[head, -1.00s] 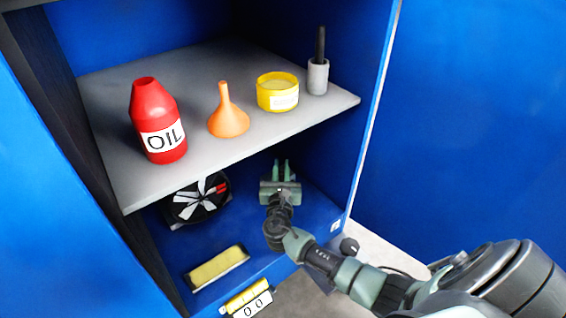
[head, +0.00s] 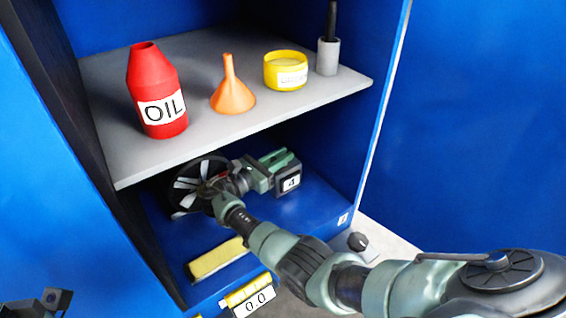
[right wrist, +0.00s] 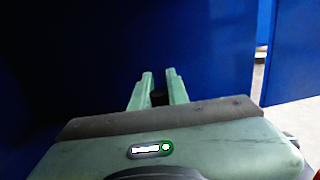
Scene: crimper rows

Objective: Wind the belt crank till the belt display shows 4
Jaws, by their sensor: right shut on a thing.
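My right gripper (head: 284,157) reaches into the lower compartment, to the right of a spoked wheel. In the right wrist view its green fingers (right wrist: 159,88) are shut on a small dark knob (right wrist: 158,97), which looks like the belt crank's knob. The rest of the crank is hidden. A small white panel (head: 291,183) reading what looks like 4 shows beside the gripper; I cannot tell whether it is the belt display. A yellow-framed display (head: 255,303) at the bottom front reads 0.0. A dark piece at the lower left may be part of my left gripper (head: 40,303).
A black wheel with white spokes (head: 190,190) and a yellow block (head: 216,259) are in the lower compartment. The grey shelf (head: 130,155) above bears an oil bottle (head: 157,95), a funnel (head: 232,92), a yellow tub (head: 285,72) and a grey holder (head: 328,57). A dark dial (head: 357,241) stands right.

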